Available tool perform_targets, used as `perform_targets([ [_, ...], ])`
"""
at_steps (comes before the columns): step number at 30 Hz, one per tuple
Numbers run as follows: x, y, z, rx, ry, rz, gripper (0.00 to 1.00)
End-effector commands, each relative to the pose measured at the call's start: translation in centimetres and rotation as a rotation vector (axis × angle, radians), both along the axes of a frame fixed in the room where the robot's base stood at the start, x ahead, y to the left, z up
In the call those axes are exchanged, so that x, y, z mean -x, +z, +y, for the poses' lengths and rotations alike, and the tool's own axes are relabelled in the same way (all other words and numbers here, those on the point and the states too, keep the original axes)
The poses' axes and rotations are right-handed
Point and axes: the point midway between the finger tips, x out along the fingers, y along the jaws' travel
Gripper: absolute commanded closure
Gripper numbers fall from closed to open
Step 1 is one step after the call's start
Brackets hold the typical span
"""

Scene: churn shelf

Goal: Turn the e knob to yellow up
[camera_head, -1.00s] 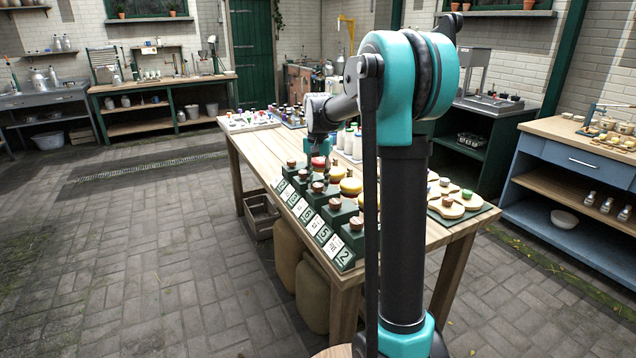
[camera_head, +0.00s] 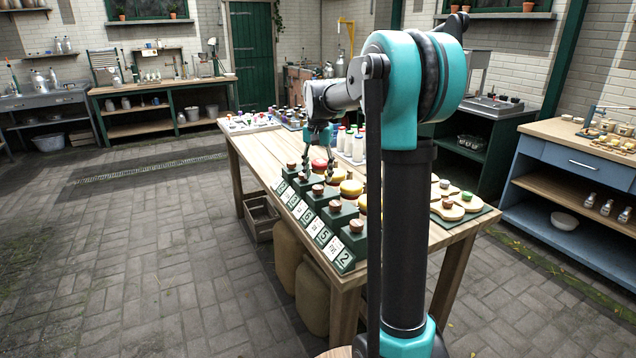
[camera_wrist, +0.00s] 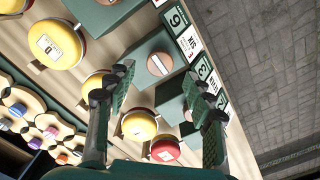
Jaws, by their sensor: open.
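A row of round wooden knobs on green blocks runs along the table's left edge, each with a white card in front. In the wrist view one knob (camera_wrist: 160,63) is ahead of my fingertips, close to the card strip (camera_wrist: 190,45). Another knob (camera_wrist: 187,115) lies lower, between my fingers. The small card letters are hard to read, so I cannot tell which knob is e. No yellow mark on a knob can be made out. My gripper (camera_head: 319,178) is open and empty above the row; its two spread fingers also show in the wrist view (camera_wrist: 158,77).
Yellow rounds (camera_wrist: 58,44) and a red round (camera_wrist: 165,148) stand beside the knobs. White bottles (camera_head: 352,143) stand behind my gripper. Wooden boards (camera_head: 452,207) with small coloured pieces lie on the right. The table (camera_head: 262,160) has bare wood at its far left.

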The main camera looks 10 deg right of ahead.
Motion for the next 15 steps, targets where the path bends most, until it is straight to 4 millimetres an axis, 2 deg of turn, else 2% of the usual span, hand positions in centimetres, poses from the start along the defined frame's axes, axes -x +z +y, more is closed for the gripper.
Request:
perform_targets([
  [1,0.0,1.2,0.0,0.000,0.000,0.000,0.47],
  [6,0.0,4.6,0.0,0.000,0.000,0.000,0.47],
  [12,0.0,7.1,0.0,0.000,0.000,0.000,0.47],
  [15,0.0,7.7,0.0,0.000,0.000,0.000,0.47],
])
